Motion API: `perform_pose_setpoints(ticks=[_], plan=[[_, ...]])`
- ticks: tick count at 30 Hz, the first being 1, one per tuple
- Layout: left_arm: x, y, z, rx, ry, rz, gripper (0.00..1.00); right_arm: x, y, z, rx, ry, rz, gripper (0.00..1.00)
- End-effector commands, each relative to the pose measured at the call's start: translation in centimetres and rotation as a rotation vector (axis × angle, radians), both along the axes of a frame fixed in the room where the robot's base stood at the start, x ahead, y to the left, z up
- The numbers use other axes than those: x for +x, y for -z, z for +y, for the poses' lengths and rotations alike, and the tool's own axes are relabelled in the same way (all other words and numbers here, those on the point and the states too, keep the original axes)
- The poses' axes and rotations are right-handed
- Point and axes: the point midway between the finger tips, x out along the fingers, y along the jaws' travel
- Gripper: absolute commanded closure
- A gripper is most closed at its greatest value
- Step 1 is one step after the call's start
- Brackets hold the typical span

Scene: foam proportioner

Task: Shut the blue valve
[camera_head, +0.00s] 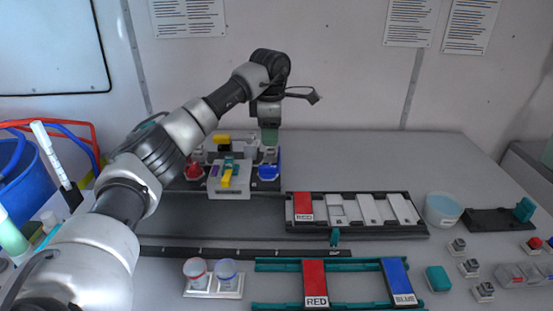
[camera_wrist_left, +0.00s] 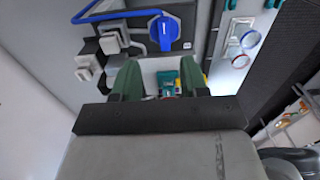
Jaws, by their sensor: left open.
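The blue valve (camera_head: 267,172) stands at the back of the bench, on the right of the grey proportioner unit (camera_head: 229,192). In the left wrist view it is a round blue knob (camera_wrist_left: 164,33) with a white mark, beyond the fingertips. My left gripper (camera_head: 269,138) hangs just above the blue valve in the head view, pointing down. Its green fingers (camera_wrist_left: 160,72) are apart with no valve between them. I cannot tell the exact gap to the knob. My right gripper is not in view.
A red valve (camera_head: 193,172) stands left of the unit. A blue bar (camera_wrist_left: 115,14) runs beside the blue knob. A black rack (camera_head: 355,229) with a red tile labelled RED lies in front right. A blue bucket (camera_head: 28,180) stands far left.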

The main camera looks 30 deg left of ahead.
Motion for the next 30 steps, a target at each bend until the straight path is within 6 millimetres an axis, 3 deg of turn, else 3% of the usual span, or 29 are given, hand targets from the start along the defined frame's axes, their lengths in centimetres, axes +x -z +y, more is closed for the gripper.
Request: perform_pose_setpoints(ticks=[4,8,11,19,27,30], plan=[[-0.1,2.6,0.0,-0.002,0.001,0.005,0.56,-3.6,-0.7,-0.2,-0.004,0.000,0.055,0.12],[-0.1,5.2,-0.1,-0.001,0.002,0.004,0.56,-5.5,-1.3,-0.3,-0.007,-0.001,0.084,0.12],[-0.1,6.9,-0.1,-0.003,0.002,0.004,0.56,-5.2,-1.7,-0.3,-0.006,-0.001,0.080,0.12],[-0.1,9.4,-0.1,-0.003,0.001,-0.001,0.56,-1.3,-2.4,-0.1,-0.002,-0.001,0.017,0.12],[-0.1,9.6,-0.1,-0.004,0.002,-0.001,0.56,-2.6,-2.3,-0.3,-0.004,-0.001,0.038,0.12],[-0.1,9.5,-0.1,-0.004,0.002,-0.001,0.70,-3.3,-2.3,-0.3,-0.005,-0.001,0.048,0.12]])
